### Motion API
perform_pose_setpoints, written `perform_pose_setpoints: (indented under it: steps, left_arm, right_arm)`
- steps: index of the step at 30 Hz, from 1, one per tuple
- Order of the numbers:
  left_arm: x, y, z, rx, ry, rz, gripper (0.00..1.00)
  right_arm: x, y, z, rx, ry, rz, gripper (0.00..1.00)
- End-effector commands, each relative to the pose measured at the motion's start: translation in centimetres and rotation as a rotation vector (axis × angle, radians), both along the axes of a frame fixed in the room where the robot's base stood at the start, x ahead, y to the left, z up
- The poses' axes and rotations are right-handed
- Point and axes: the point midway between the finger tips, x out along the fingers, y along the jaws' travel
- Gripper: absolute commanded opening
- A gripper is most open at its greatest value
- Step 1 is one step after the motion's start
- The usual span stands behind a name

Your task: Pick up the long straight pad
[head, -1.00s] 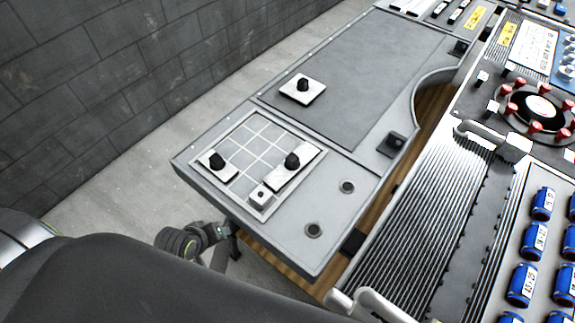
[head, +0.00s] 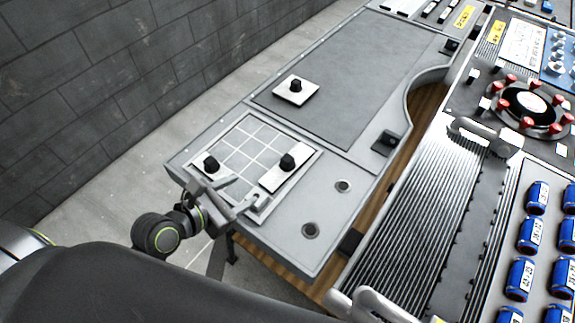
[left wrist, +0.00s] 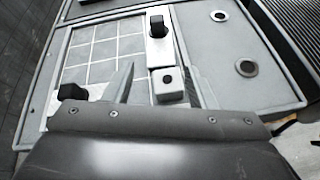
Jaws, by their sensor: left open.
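The long straight pad (head: 271,181), a pale strip with a black knob, lies along the right side of the gridded tray (head: 226,142). It also shows in the left wrist view (left wrist: 160,54), upper middle. A small square block (left wrist: 169,84) with a dark hole sits at its near end. My left gripper (head: 228,196) is open and empty over the tray's near edge, short of the pad's knob. In the left wrist view its fingers (left wrist: 157,84) stand either side of the block's column. I cannot tell its height above the tray. My right gripper is not in view.
Another knobbed pad (head: 211,163) lies at the tray's left, partly behind my gripper. A square knobbed pad (head: 295,90) rests on the dark panel beyond. A ribbed surface (head: 430,220) and blue cylinders (head: 530,235) are to the right. The bench right of the tray is clear except for two round holes.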

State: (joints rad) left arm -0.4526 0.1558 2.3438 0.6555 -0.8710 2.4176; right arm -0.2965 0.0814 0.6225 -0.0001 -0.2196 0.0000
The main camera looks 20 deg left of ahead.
Motion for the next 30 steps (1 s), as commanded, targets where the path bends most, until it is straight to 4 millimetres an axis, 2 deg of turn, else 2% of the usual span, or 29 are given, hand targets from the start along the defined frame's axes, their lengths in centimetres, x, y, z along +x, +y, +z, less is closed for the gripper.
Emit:
perform_pose_setpoints:
  steps: [3,7,11,21,25,30]
  left_arm:
    - [0.5,-0.2,0.6,-0.133,0.015,0.055,0.51]
    - [1.1,-0.4,0.7,-0.2,0.023,0.081,0.51]
    - [2.8,-1.2,0.1,-0.214,0.022,0.085,0.51]
    - [8.9,-3.9,-2.7,-0.208,0.025,0.082,0.51]
    - [10.3,-4.5,-3.4,-0.204,0.026,0.082,0.51]
    - [11.1,-4.9,-3.8,-0.204,0.025,0.082,0.51]
  right_arm:
    - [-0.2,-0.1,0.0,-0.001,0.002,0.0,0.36]
    - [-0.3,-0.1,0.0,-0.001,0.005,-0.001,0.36]
    - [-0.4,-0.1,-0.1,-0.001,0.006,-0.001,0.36]
    - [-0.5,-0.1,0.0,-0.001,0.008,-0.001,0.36]
    - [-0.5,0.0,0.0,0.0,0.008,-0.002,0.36]
    - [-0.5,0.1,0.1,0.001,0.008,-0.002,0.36]
